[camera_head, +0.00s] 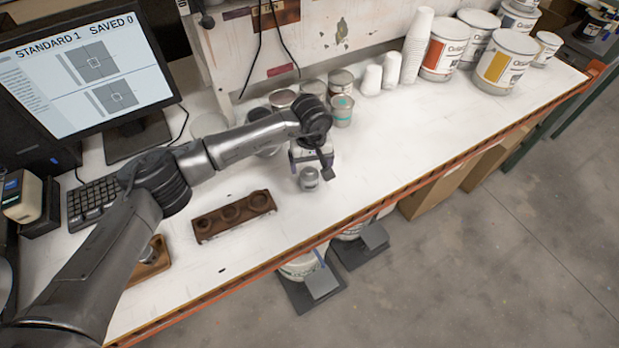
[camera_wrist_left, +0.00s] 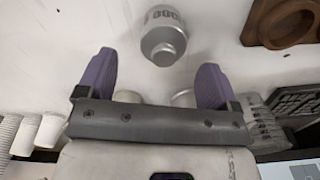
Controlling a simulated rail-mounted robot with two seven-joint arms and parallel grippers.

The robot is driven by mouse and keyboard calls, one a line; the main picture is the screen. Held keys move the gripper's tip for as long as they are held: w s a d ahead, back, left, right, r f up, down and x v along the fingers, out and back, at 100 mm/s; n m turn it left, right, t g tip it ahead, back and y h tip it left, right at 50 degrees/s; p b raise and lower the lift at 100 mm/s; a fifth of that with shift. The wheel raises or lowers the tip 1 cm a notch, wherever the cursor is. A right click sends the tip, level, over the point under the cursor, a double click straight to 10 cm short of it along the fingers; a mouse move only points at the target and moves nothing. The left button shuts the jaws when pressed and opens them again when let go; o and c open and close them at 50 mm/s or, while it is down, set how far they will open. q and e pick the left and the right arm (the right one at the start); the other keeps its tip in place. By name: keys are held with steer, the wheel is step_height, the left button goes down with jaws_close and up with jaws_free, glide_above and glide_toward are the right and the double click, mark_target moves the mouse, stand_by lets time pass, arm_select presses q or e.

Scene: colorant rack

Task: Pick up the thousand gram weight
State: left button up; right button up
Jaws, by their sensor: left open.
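The thousand gram weight (camera_head: 308,180) is a small grey metal cylinder with a narrower knob. It stands on the white bench right of the brown weight holder. In the left wrist view the weight (camera_wrist_left: 163,38) shows part of a number ending in zeros. My left gripper (camera_head: 312,162) is open, its fingers just above and behind the weight in the head view. In the left wrist view the purple fingertips (camera_wrist_left: 155,82) are spread wide, with the weight beyond them and roughly centred between them. Nothing is between the fingers. My right gripper is not in view.
The brown holder (camera_head: 232,214) with round sockets lies near the front edge. A second wooden holder (camera_head: 150,262) is partly hidden by my arm. Several cans (camera_head: 342,108) and white cups (camera_head: 416,48) stand behind the weight. The bench to the right of the weight is clear.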

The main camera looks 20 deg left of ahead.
mark_target(310, 170)
arm_select(q)
step_height(310, 170, down, 5)
steer(key=shift+s+a+r, duration=0.1)
steer(key=shift+s, duration=0.05)
steer(key=shift+c, duration=0.2)
jaws_close()
steer(key=shift+r, duration=0.1)
stand_by(0.6)
